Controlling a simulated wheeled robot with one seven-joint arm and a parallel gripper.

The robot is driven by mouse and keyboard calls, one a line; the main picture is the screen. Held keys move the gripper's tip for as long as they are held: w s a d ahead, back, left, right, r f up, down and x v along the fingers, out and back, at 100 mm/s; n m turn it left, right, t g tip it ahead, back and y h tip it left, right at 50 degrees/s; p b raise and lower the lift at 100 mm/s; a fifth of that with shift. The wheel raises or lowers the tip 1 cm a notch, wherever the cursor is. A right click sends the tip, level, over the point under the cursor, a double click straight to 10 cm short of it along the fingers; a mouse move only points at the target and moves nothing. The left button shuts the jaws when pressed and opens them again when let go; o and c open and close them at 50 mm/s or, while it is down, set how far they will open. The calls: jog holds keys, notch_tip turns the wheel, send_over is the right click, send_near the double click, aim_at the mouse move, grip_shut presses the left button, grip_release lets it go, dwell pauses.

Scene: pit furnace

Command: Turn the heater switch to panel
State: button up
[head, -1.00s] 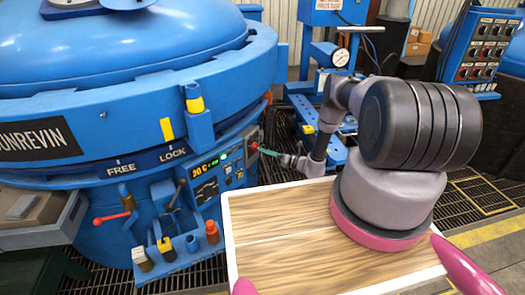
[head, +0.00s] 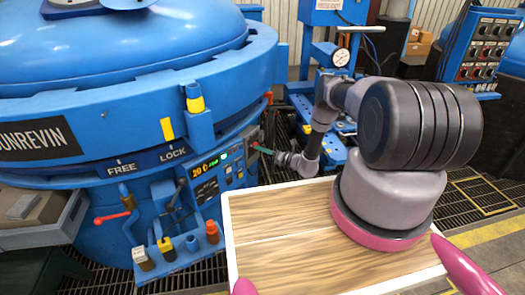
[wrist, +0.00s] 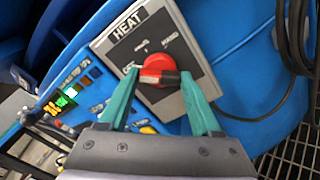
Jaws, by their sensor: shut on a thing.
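The heater switch is a red round knob with a black-ended bar (wrist: 158,70) on a grey plate (wrist: 112,48) marked HEAT, seen in the wrist view. The bar lies roughly level in that picture, its black end to the right. Printed positions surround the knob; OFF is at its left and the others are too small to read surely. My gripper (wrist: 159,74) has its teal fingers on both sides of the knob, shut on it. In the head view my gripper (head: 264,150) meets the right edge of the blue furnace's control panel, and the knob is mostly hidden.
The control panel's lit display (head: 205,166) and buttons sit left of the switch. A red-handled lever (head: 112,216) and a shelf of small bottles (head: 170,252) are lower left. A black cable (wrist: 290,60) hangs right of the plate. A wooden top (head: 285,240) lies before me.

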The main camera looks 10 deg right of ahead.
jog(key=shift+m, duration=0.3)
jog(key=m, duration=0.8)
jog(key=shift+f+m, duration=0.1)
jog(key=shift+m, duration=0.3)
dwell(0.3)
jog(key=o, duration=1.4)
jog(key=v, duration=1.1)
